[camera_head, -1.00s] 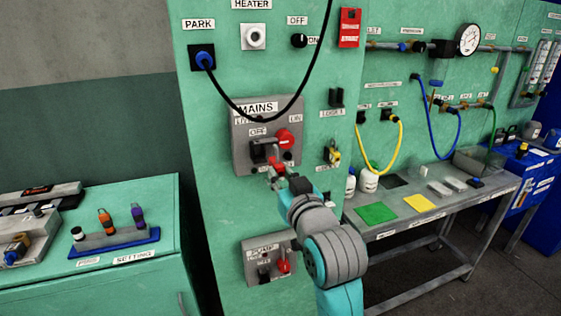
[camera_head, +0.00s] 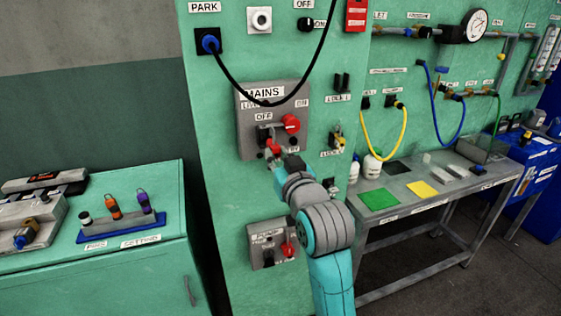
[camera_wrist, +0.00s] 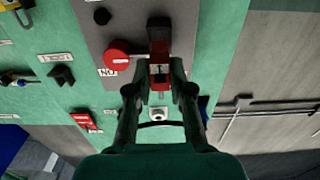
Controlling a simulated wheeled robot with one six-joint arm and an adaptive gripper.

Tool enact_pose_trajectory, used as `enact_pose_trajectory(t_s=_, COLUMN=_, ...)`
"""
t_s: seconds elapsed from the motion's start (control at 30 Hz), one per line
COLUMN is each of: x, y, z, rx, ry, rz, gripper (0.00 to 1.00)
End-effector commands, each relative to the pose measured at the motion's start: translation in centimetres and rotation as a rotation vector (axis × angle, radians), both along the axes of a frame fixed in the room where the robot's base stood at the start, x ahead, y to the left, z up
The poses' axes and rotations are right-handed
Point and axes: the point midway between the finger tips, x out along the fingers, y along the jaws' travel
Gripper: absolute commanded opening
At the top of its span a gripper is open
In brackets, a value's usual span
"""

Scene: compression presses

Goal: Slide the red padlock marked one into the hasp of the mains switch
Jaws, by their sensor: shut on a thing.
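The grey mains switch box (camera_head: 247,128) is on the green wall, with its MAINS label on top and a red round knob (camera_head: 291,123) at right. The knob also shows in the wrist view (camera_wrist: 117,57). My gripper (camera_head: 277,160) is at the lower part of the box. In the wrist view my gripper (camera_wrist: 160,92) is shut on the red padlock (camera_wrist: 160,76), one finger on each side. The padlock lies at the dark hasp part (camera_wrist: 159,33) of the switch. I cannot tell whether its shackle is through the hasp, and its number is not readable.
A black cable (camera_head: 225,82) loops across the top of the box. A second grey box (camera_head: 257,240) is below my arm. A bench (camera_head: 440,205) with green and yellow mats stands at right, and a cabinet (camera_head: 100,260) at left.

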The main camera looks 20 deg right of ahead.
Motion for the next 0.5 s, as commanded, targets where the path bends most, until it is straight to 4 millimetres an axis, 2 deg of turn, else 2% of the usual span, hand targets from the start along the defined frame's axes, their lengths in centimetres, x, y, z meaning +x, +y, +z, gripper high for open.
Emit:
enact_pose_trajectory(t_s=0.2, x=1.6, y=0.0, z=0.1, rx=0.0, ry=-0.001, rz=0.0, gripper=0.0)
enact_pose_trajectory(t_s=0.5, x=2.6, y=0.0, z=0.1, rx=0.0, ry=-0.001, rz=0.0, gripper=0.0)
